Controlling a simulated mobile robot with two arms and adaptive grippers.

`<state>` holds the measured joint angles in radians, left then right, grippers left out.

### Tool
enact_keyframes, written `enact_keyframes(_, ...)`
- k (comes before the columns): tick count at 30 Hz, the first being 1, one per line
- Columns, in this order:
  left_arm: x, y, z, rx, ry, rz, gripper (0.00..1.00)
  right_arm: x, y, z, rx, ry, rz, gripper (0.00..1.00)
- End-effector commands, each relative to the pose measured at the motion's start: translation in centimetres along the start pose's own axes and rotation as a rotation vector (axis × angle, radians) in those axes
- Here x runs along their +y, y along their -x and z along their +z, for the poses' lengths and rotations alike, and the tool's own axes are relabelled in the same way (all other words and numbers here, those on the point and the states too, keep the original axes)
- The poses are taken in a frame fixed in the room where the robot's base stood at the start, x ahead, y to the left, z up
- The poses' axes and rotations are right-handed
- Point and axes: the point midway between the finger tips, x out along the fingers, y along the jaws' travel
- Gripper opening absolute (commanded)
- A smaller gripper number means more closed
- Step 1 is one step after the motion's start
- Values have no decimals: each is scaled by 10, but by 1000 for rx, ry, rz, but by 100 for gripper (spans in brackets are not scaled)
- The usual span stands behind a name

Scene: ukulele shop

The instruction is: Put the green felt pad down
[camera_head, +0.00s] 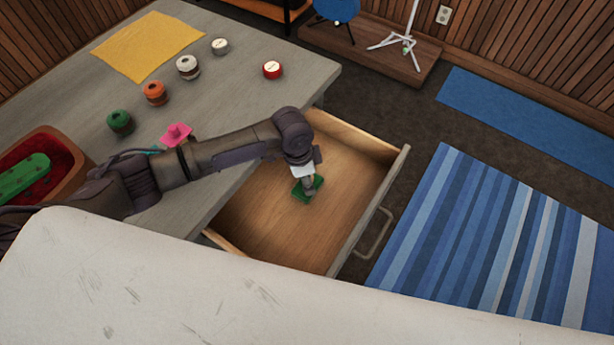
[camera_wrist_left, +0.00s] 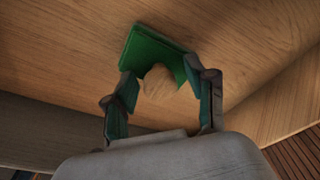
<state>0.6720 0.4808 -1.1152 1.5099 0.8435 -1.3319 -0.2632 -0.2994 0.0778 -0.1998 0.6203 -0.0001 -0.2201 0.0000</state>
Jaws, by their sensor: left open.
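The green felt pad (camera_head: 318,184) is inside the open wooden drawer (camera_head: 262,215), at or just above its floor; I cannot tell if it touches. My left gripper (camera_head: 307,184) points down over the pad and covers part of it. In the left wrist view the pad (camera_wrist_left: 150,46) shows beyond the fingertips as a thick green block. My left gripper (camera_wrist_left: 162,84) is open, its fingers on either side of a rounded tan shape (camera_wrist_left: 160,82) by the pad. I cannot tell if the fingers touch it. My right gripper is not in view.
The grey table (camera_head: 255,110) holds a yellow cloth (camera_head: 148,45), several small spools, including a red one (camera_head: 272,69), a pink item (camera_head: 176,134) and a red-lined case (camera_head: 65,150). The drawer's front wall and handle (camera_head: 376,232) stand right of the gripper. The drawer floor around is bare.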

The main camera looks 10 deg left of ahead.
Motion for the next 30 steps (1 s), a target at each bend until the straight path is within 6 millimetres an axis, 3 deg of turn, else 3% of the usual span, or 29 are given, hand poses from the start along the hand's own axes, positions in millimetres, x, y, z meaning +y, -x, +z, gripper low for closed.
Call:
enact_keyframes(7, -1, 15, -1, 2, 0, -2, 56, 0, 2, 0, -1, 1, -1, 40)
enact_keyframes(21, -1, 107, -1, 2, 0, -2, 56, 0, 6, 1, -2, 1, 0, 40)
enact_keyframes(30, 0, 123, -1, 0, 1, 1, 56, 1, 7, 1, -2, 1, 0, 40)
